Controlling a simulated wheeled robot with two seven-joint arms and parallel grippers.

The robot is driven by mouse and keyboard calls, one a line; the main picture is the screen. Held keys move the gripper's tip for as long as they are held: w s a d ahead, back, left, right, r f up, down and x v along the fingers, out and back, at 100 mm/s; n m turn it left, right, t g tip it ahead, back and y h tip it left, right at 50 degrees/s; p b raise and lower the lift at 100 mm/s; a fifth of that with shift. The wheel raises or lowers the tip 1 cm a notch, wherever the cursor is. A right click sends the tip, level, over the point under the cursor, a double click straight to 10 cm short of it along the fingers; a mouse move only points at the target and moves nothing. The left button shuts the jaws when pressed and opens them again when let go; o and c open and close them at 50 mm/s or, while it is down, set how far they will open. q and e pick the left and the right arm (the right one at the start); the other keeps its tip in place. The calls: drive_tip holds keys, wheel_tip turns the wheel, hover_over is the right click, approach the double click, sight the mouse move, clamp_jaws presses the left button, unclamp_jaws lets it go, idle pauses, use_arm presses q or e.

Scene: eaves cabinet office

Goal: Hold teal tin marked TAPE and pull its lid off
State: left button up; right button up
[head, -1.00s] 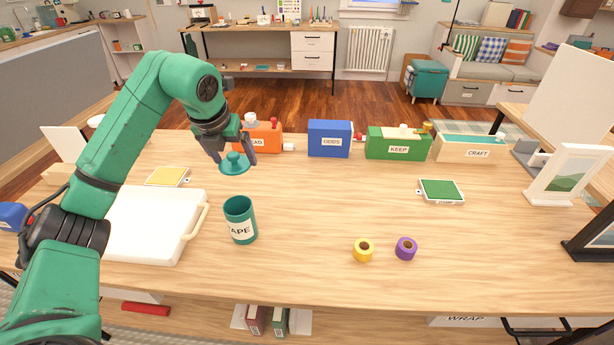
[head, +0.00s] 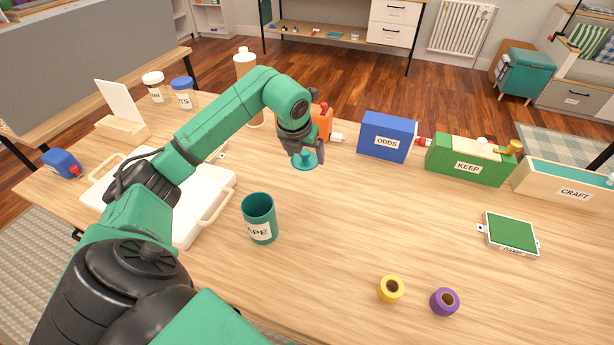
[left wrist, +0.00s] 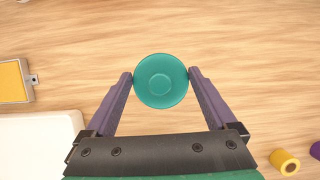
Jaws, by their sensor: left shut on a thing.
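The teal tin (head: 260,222) stands upright and uncovered on the table in the head view, with part of its white label reading "APE". My left gripper (head: 303,154) is shut on the teal lid (head: 304,161), which is off the tin, behind it and to its right. In the left wrist view the round lid (left wrist: 161,82) sits between the two fingertips, above bare wood. Whether the lid touches the table is hard to tell. My right gripper is not in view.
A white case (head: 205,214) lies left of the tin. Blue ODDS (head: 386,137), green KEEP (head: 468,161) and CRAFT (head: 565,190) boxes line the back right. Yellow (head: 391,289) and purple (head: 444,301) tape rolls lie at the front. The middle of the table is clear.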

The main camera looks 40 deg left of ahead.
sight(307, 181)
use_arm(q)
wheel_tip(307, 181, down, 8)
drive_tip(key=shift+s+f, duration=0.1)
drive_tip(key=shift+f, duration=0.05)
drive_tip(key=shift+f, duration=0.1)
drive_tip(key=o, duration=1.2)
drive_tip(key=shift+r, duration=0.35)
drive_tip(key=v, duration=1.1)
drive_tip(key=shift+s+r, duration=0.25)
drive_tip(key=shift+s, duration=0.05)
